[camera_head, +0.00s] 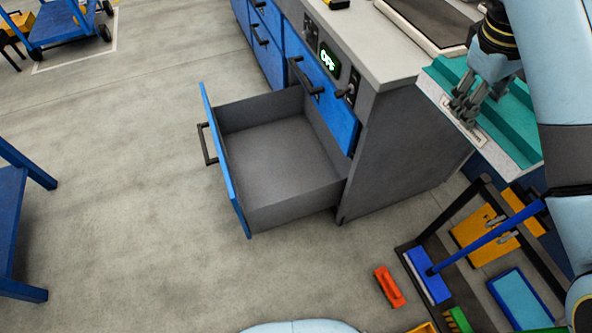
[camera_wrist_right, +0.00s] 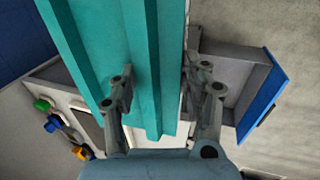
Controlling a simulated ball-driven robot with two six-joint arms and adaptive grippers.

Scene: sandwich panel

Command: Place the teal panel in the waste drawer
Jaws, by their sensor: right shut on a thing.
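The teal panel (camera_head: 513,123) has a ribbed teal face and a pale layer with a label along its near edge. My right gripper (camera_head: 462,108) is shut on it at the upper right of the head view, beside the cabinet and above the floor. In the right wrist view the fingers (camera_wrist_right: 158,88) straddle the panel (camera_wrist_right: 152,50). The waste drawer (camera_head: 280,150) is pulled open, grey inside with a blue front, and looks empty. It lies left of and below the panel, and also shows in the right wrist view (camera_wrist_right: 262,85). My left gripper is out of view.
The grey cabinet (camera_head: 395,150) stands between drawer and panel, with a lit sign (camera_head: 329,60) on its front. A tool rack (camera_head: 408,255) with a blue squeegee (camera_head: 428,275) stands at lower right. A red-orange tool (camera_head: 389,286) is beside it.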

